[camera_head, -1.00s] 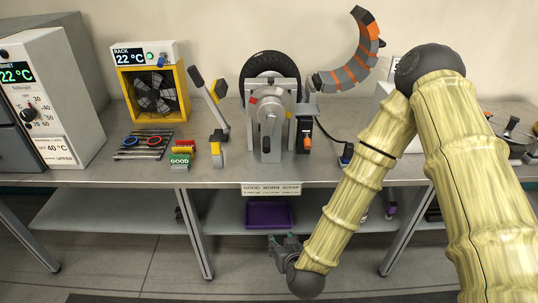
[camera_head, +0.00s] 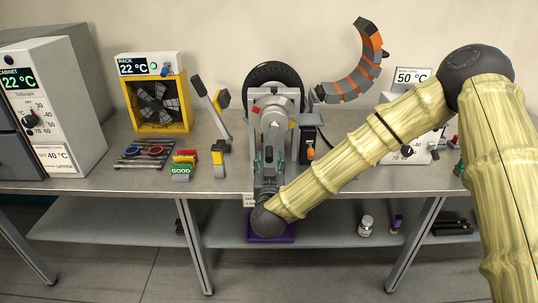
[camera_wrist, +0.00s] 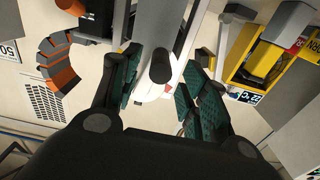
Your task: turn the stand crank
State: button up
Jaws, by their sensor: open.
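The grey tyre stand (camera_head: 272,105) stands on the bench with a black tyre (camera_head: 262,72) behind it. My gripper (camera_head: 268,160) is in front of the stand's lower half, low over the bench's front edge. In the wrist view my gripper (camera_wrist: 160,88) is open, with its green-padded fingers spread left and right. The crank's dark round handle (camera_wrist: 160,66) shows between the fingers, end toward the camera. I cannot tell whether either finger touches it. My gripper and wrist hide much of the crank in the head view.
A segmented orange-grey arc (camera_head: 360,75) is at the back right. Coloured blocks (camera_head: 183,165) and a tool rack (camera_head: 143,154) lie further left.

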aim_at(269, 155)
jog(key=shift+w, duration=2)
grip_shut()
